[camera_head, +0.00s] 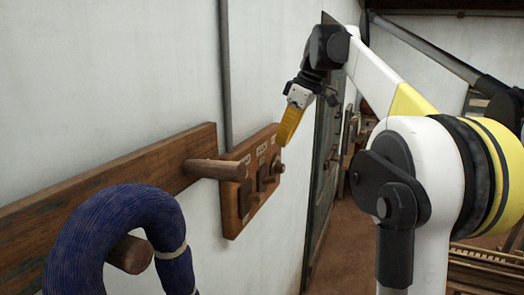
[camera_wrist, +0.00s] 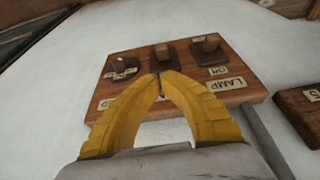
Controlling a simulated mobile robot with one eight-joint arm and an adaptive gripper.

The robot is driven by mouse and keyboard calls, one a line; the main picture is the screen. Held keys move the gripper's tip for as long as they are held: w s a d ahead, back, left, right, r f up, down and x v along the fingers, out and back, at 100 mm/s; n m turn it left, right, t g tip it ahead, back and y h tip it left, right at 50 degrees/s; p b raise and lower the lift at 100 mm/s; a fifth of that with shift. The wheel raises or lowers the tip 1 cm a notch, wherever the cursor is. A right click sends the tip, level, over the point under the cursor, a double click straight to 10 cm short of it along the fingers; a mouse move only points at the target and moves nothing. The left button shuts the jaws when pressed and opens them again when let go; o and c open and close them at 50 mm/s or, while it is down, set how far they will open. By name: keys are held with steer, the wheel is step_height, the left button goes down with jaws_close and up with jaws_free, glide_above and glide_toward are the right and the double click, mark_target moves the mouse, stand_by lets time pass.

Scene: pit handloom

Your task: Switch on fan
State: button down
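A wooden switch board (camera_head: 231,208) is fixed to the white wall; it also shows in the wrist view (camera_wrist: 236,98). It carries three dark switches with knobs: left (camera_wrist: 121,66), middle (camera_wrist: 162,52) and right (camera_wrist: 208,45). A label by the right switch reads LAMP (camera_wrist: 215,87); I cannot read a fan label. My gripper (camera_wrist: 161,76) has yellow fingers with their tips together in front of the middle switch's base. I cannot tell whether they touch it. In the head view my gripper (camera_head: 281,142) is at the board's upper right, partly covering it.
A wooden rail (camera_head: 90,180) runs along the wall, with a peg (camera_head: 215,169) jutting out before the board. A blue yarn hank (camera_head: 112,215) hangs on another peg. A door (camera_head: 325,130) stands beyond.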

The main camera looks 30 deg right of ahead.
mark_target(267, 177)
steer(key=x, duration=0.9)
steer(key=shift+s+a+f, duration=0.1)
steer(key=shift+a+f, duration=0.05)
steer(key=shift+f, duration=0.25)
